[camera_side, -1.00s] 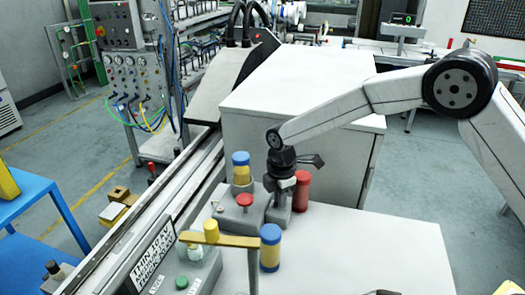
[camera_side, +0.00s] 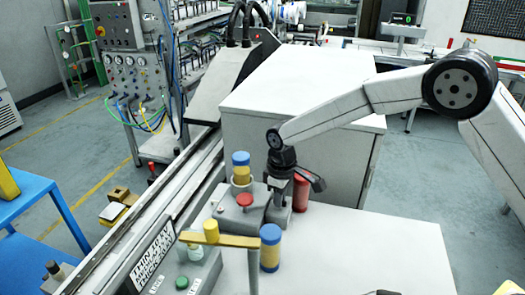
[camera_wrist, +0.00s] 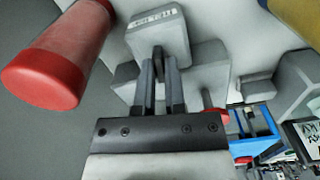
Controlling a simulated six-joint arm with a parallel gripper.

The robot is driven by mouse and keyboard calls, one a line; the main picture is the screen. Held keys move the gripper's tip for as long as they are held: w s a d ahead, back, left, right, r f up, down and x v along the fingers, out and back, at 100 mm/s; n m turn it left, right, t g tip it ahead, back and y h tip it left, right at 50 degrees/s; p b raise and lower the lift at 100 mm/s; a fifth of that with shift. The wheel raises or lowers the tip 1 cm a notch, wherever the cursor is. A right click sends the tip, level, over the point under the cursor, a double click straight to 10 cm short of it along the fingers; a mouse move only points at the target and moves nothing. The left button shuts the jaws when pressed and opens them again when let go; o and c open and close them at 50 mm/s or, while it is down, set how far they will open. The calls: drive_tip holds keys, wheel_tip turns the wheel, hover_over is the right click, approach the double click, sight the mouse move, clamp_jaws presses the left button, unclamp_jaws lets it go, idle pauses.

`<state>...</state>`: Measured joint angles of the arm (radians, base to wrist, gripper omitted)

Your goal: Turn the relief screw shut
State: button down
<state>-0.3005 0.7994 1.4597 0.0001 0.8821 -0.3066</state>
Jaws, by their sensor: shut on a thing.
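My gripper (camera_side: 278,198) points down at a grey block unit (camera_side: 232,217) on the white bench top. In the wrist view, my gripper (camera_wrist: 160,62) has its two dark fingers close together against a grey labelled block (camera_wrist: 160,38). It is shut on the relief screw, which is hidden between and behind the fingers. How far the screw is turned cannot be told.
A red cylinder (camera_side: 301,194) stands close to the right of my gripper. A red mushroom knob (camera_side: 245,199) and a blue-yellow cylinder (camera_side: 241,170) are at its left. A yellow bar (camera_side: 238,241) is in front. The bench top (camera_side: 360,245) is clear at right.

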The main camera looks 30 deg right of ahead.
drive_tip(key=m, duration=0.4)
drive_tip(key=shift+m, duration=0.3)
drive_tip(key=m, duration=0.3)
drive_tip(key=shift+m, duration=0.4)
drive_tip(key=m, duration=0.3)
drive_tip(key=shift+m, duration=0.3)
drive_tip(key=shift+r+m, duration=0.1)
drive_tip(key=shift+m, duration=1.9)
drive_tip(key=c, duration=0.7)
unclamp_jaws()
